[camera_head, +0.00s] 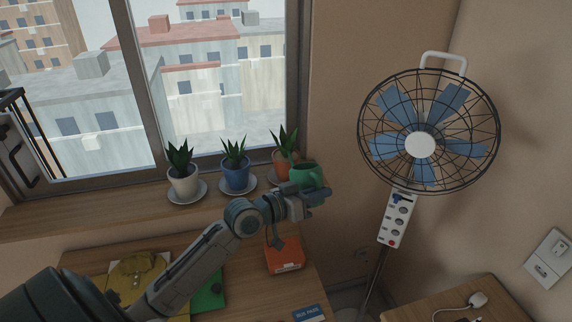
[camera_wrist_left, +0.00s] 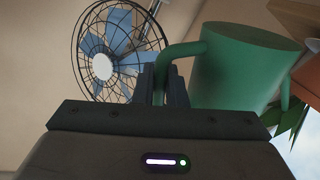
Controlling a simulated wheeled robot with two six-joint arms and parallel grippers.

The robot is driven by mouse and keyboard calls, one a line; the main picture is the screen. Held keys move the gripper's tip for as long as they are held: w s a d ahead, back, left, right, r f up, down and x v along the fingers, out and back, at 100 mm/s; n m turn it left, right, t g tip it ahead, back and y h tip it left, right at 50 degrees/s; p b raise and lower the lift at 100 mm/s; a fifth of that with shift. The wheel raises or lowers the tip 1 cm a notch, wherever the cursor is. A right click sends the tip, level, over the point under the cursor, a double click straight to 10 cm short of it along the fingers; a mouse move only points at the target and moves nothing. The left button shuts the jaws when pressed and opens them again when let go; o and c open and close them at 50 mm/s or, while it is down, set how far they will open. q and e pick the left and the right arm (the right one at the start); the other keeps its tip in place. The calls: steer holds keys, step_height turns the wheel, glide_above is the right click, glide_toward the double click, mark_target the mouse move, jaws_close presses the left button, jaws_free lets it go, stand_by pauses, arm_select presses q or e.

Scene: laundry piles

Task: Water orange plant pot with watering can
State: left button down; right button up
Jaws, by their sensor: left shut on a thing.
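The green watering can (camera_head: 309,174) is in front of the orange plant pot (camera_head: 279,163) in the head view, overlapping its right side. My left gripper (camera_head: 312,194) is shut on the can's handle, which also shows between the fingers (camera_wrist_left: 165,84) in the left wrist view. The can's body (camera_wrist_left: 245,66) fills the upper right there and looks tilted in that view. The orange pot holds a spiky green plant and stands at the right end of the windowsill; part of it is hidden by the can. I cannot tell whether water is flowing. My right gripper is not in view.
A blue pot (camera_head: 237,178) and a white pot (camera_head: 184,182) with plants stand on saucers left of the orange one. A fan (camera_head: 420,145) stands to the right. An orange box (camera_head: 284,257) and a yellow cloth (camera_head: 137,272) lie on the desk below.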

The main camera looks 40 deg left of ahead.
mark_target(318, 183)
arm_select(q)
steer(key=shift+r, duration=0.1)
steer(key=shift+r+n+p, duration=0.3)
steer(key=shift+r+p, duration=0.6)
steer(key=shift+p, duration=0.4)
steer(key=shift+w+a+r+n+p, duration=0.15)
steer(key=shift+r+n+p, duration=0.25)
steer(key=shift+r+p, duration=0.55)
steer(key=shift+f, duration=0.1)
stand_by(0.7)
steer(key=shift+w+a+r+n+p, duration=0.15)
steer(key=shift+r+n+p, duration=0.15)
steer(key=shift+r+p, duration=0.75)
steer(key=shift+f, duration=0.25)
stand_by(0.5)
